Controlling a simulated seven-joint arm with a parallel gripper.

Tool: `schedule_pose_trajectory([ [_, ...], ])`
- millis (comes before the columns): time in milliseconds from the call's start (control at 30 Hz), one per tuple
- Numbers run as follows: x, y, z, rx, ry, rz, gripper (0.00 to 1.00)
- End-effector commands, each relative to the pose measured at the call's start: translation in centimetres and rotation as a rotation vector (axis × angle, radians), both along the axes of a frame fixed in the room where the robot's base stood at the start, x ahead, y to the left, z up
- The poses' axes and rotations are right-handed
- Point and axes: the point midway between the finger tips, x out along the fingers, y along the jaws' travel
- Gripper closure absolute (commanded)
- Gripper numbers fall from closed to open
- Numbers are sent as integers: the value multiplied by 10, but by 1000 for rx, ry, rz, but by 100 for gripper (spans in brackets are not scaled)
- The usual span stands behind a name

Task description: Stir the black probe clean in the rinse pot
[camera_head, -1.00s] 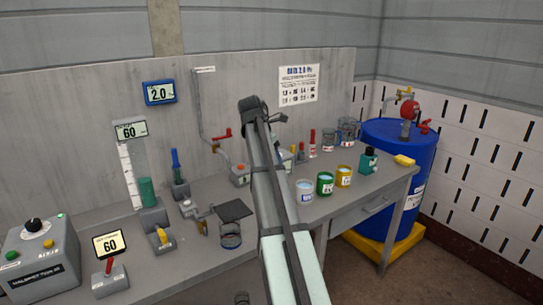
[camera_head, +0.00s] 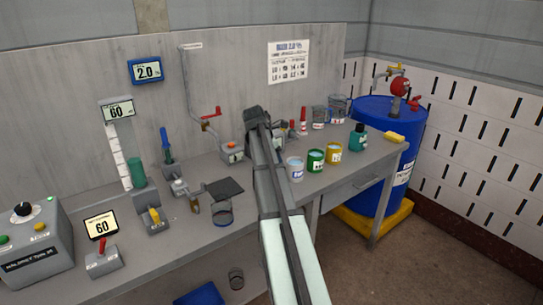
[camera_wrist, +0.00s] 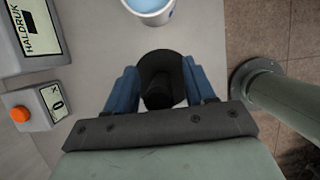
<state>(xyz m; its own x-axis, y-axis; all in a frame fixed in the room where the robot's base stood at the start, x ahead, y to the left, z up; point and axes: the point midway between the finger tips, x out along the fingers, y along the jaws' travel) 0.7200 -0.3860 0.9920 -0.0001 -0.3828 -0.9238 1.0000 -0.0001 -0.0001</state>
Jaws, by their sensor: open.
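In the wrist view my gripper (camera_wrist: 159,68) is open, its blue fingers apart on either side of a round black object (camera_wrist: 160,60) with a narrower black upright part. This may be the black probe; I cannot tell whether the fingers touch it. A white pot with pale blue liquid (camera_wrist: 150,6) is just beyond it, cut by the top edge. In the head view a white pot with pale blue liquid (camera_head: 295,172) stands right of my arm. Its label is too small to read, so I cannot confirm it as the rinse pot. My gripper is hidden behind my arm there.
A green pot (camera_head: 315,161) and a yellow pot (camera_head: 334,154) stand right of the white pot. A teal bottle (camera_head: 358,138) and yellow sponge-like block (camera_head: 394,137) are near the bench's right end. A box with an orange button (camera_wrist: 20,113) is left of my gripper.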

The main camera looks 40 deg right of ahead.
Motion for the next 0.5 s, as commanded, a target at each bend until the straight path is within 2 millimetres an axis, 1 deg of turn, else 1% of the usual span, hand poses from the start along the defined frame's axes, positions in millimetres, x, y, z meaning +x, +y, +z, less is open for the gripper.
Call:
schedule_pose_trajectory([
  [300,0,-1,-1,0,0,0,46],
  [500,0,-1,-1,0,0,0,65],
])
